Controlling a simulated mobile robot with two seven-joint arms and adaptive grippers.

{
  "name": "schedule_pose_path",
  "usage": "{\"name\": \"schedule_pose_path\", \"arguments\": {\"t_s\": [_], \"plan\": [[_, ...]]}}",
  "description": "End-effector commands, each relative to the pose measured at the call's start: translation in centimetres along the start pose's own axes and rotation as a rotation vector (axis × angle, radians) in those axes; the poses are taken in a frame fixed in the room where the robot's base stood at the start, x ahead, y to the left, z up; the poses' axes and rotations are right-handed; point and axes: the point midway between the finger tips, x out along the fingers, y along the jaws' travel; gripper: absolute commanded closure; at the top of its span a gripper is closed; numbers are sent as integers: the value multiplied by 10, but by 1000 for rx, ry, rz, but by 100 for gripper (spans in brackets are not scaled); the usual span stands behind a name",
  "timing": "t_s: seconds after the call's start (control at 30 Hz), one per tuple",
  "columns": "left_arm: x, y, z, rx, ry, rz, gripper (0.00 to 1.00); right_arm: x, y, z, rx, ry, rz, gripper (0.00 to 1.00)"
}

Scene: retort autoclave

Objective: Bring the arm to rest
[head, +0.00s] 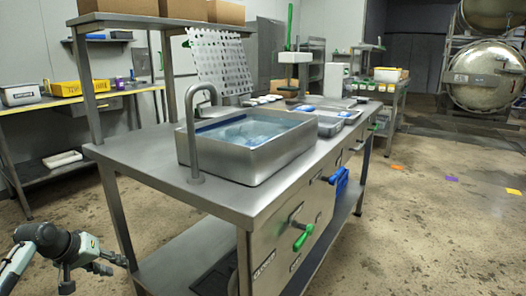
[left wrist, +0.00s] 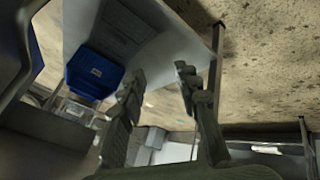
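My left gripper (head: 92,272) is at the lower left in the head view, beside the near left leg of the steel bench (head: 140,142) and below its top. In the left wrist view its two fingers (left wrist: 158,88) stand apart with nothing between them, so it is open and empty. Part of my left arm shows at the lower left corner of the head view. My right gripper is in neither view.
A steel basin with bluish liquid (head: 245,132) and a curved tap (head: 193,130) stand on the bench. A side table (head: 60,100) stands at left. The wrist view shows a blue container (left wrist: 93,72).

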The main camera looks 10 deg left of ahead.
Motion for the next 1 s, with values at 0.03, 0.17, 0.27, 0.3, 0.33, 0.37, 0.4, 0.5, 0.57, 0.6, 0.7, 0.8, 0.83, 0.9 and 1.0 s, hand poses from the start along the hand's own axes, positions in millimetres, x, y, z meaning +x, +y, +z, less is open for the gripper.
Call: {"name": "schedule_pose_path", "arguments": {"t_s": [0.03,0.17,0.27,0.3,0.33,0.37,0.4,0.5,0.57,0.6,0.7,0.8,0.83,0.9,1.0], "plan": [[20,-2,34,50,-37,-34,68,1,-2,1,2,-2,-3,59],[55,-8,114,196,-107,-120,68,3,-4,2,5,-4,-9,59],[73,-8,178,320,-158,-172,68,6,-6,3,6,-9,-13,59],[78,-7,204,371,-179,-189,68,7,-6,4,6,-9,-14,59],[81,-6,224,409,-193,-201,68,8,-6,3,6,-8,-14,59],[82,-4,243,448,-206,-211,68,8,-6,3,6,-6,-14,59],[84,-1,267,498,-222,-222,68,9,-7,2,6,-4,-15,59],[81,8,318,608,-250,-243,68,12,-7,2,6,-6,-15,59],[77,14,341,662,-260,-251,68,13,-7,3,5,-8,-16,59],[75,17,354,692,-267,-254,68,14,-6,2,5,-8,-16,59],[69,24,373,743,-272,-263,68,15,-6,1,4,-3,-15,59],[67,26,379,763,-272,-267,68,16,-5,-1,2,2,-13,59],[67,26,380,766,-272,-268,68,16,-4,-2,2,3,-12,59],[67,26,380,767,-272,-268,68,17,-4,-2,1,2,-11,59],[67,26,379,766,-272,-268,68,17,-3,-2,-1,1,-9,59]]}}
